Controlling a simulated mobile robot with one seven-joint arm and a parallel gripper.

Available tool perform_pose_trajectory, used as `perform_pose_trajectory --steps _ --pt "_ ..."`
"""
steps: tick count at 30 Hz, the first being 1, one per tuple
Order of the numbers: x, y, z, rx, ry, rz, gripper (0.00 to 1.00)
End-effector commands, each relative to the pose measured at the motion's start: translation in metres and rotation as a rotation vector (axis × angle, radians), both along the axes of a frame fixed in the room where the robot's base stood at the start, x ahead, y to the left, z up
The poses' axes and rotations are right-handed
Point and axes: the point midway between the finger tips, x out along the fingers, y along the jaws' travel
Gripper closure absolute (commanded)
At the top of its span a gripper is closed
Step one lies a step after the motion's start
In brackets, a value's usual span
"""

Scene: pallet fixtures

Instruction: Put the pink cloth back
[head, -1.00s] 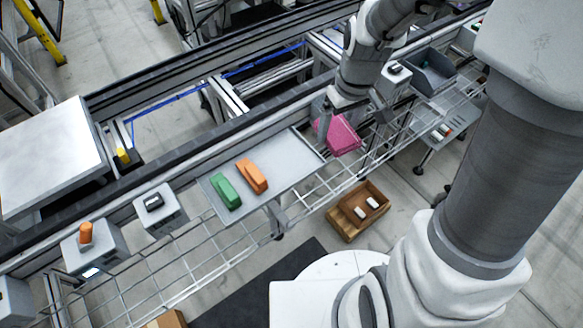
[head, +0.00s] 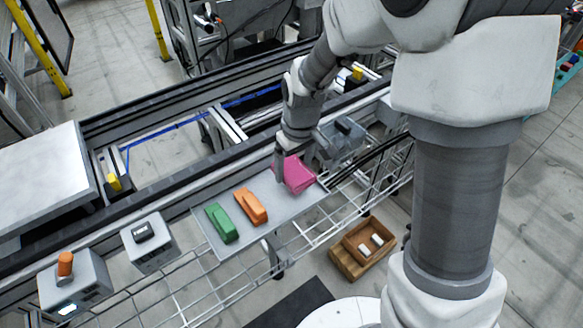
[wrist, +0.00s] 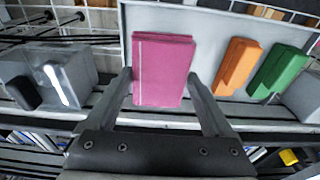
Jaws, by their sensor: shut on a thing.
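The pink cloth (head: 299,176) is a folded, flat block at the right end of the grey tray (head: 262,228). My gripper (head: 283,168) is shut on it. In the wrist view, the cloth (wrist: 163,72) fills the space between the two fingers of my gripper (wrist: 161,82). I cannot tell whether the cloth touches the tray or is just above it. An orange folded cloth (head: 251,206) and a green folded cloth (head: 222,223) lie side by side on the tray, left of the pink one.
Grey box-shaped fixtures stand left of the tray (head: 150,243) and right of it (head: 342,140). A wire rack (head: 210,285) runs along the front. A wooden crate (head: 363,250) with white items sits low at the right. A conveyor rail runs behind.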

Motion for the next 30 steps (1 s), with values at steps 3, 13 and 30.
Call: perform_pose_trajectory --steps 3,13,30 --pt "0.003 0.005 -0.004 0.0 0.0 0.001 0.66" --pt "0.003 0.005 -0.044 0.0 0.001 -0.001 0.66" --pt "0.003 0.004 -0.047 0.0 0.0 -0.001 0.0"
